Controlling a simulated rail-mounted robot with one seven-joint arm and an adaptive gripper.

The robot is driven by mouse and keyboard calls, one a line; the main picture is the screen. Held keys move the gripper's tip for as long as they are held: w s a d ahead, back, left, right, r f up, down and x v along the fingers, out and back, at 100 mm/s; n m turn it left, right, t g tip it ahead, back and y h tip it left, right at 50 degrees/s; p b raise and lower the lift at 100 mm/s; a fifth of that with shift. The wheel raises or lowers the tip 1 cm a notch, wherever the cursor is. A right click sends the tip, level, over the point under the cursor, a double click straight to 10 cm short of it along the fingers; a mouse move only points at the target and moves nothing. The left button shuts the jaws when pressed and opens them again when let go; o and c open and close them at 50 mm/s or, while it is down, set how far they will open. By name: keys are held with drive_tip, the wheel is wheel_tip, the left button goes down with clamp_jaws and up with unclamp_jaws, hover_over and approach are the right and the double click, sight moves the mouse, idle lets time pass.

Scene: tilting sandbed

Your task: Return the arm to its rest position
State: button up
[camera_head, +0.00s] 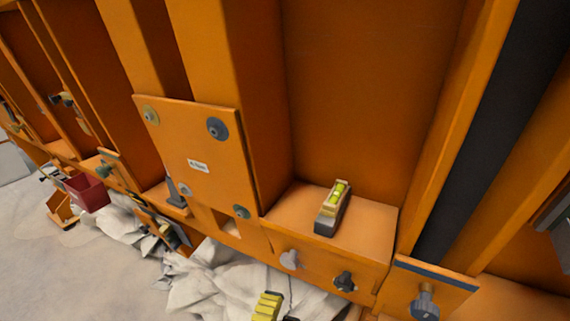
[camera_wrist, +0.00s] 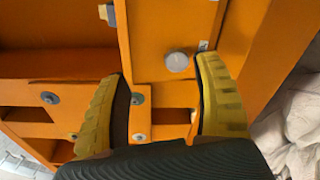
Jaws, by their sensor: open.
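My gripper (camera_wrist: 161,75) shows in the wrist view with its two yellow ribbed fingers spread wide apart. Nothing is held between them. Beyond the fingers is an orange frame with a flat plate (camera_wrist: 165,40) and round bolt heads; I cannot tell how far away it is. In the head view, a yellow ribbed piece (camera_head: 267,306) at the bottom edge looks like one of my finger pads. The rest of my gripper is cut off there.
In the head view, a small spirit level (camera_head: 332,207) with a yellow-green vial sits on an orange ledge (camera_head: 372,222). A bolted orange plate (camera_head: 185,145) stands left of it. Knobs line the lower front. A red bin (camera_head: 89,192) and crumpled pale sheeting (camera_head: 205,285) lie low at left.

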drive_tip(key=s+d+r+m+p, duration=0.1)
drive_tip(key=d+r+m+p, duration=0.3)
drive_tip(key=r, duration=0.6)
drive_tip(key=s+d+r+m+t+h+p, duration=0.1)
drive_tip(key=d+r+m+p, duration=0.3)
drive_tip(key=r, duration=0.7)
drive_tip(key=s+d+r+m+h+p, duration=0.1)
drive_tip(key=d+r+m+p, duration=0.4)
drive_tip(key=r, duration=0.6)
drive_tip(key=shift+s+d+r+m+t, duration=0.1)
drive_tip(key=shift+d+r+m+t, duration=0.15)
drive_tip(key=shift+d, duration=0.35)
drive_tip(key=r, duration=0.1)
drive_tip(key=m+t+y, duration=0.1)
drive_tip(key=a+r+m+y, duration=0.1)
drive_tip(key=shift+s+r+p, duration=0.35)
drive_tip(key=shift+s, duration=0.05)
drive_tip(key=a+m+t+y, duration=0.2)
drive_tip(key=a+y, duration=0.3)
drive_tip(key=y, duration=0.1)
wheel_tip(320, 180, up, 38)
drive_tip(key=p, duration=3.7)
drive_tip(key=shift+s+a+f+m+g, duration=0.15)
drive_tip(key=shift+a+m+g, duration=0.05)
drive_tip(key=shift+m+g, duration=0.15)
